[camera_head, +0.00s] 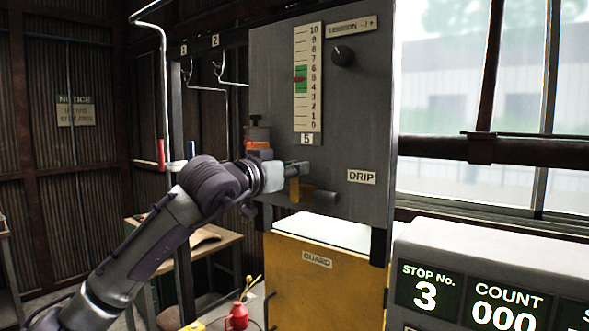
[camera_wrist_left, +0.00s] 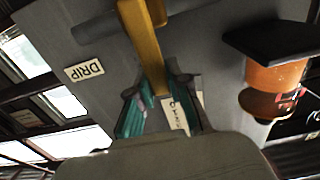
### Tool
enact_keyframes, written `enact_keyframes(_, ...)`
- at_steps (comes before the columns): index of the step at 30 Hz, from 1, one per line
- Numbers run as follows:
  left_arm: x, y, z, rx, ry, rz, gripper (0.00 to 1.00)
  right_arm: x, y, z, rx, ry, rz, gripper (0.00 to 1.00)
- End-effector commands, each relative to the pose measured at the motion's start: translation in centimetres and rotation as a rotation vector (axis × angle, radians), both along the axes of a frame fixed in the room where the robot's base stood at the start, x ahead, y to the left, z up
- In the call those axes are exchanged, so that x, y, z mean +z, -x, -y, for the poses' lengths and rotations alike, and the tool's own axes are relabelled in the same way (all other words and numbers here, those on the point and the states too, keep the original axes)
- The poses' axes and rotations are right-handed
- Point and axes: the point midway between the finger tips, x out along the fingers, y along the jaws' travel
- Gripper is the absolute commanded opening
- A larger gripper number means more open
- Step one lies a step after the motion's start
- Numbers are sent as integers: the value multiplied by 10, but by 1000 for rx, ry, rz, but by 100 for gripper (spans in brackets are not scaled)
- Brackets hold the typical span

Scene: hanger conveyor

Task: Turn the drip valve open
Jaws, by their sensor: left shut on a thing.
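The drip valve has a yellow lever (camera_head: 294,190) on a dark grey stub pipe (camera_head: 324,197), low on the grey panel (camera_head: 270,70). A white DRIP label (camera_head: 361,177) sits to its right. My left gripper (camera_head: 294,169) reaches in from the left and is at the lever. In the left wrist view the yellow lever (camera_wrist_left: 143,40) runs between the teal fingers of my left gripper (camera_wrist_left: 158,85), which are shut on it. The arm and fingers hide part of the valve. My right gripper is not in view.
An orange oiler cup (camera_head: 258,137) stands on the panel's left edge, close above the gripper; it also shows in the left wrist view (camera_wrist_left: 272,75). A yellow guard box (camera_head: 325,285) lies below. A counter console (camera_head: 480,260) stands at lower right.

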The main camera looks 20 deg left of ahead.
Motion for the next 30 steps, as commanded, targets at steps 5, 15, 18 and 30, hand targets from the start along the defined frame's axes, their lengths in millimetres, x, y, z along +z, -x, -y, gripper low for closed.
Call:
enact_keyframes(5,-1,-1,-3,1,34,-12,0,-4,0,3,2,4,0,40)
enact_keyframes(15,-4,-5,-16,2,244,-86,0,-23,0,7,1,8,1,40)
enact_keyframes(18,-6,-7,-21,2,333,-117,0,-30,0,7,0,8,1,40)
enact_keyframes(30,-17,-14,-39,2,692,-246,0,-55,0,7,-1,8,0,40)
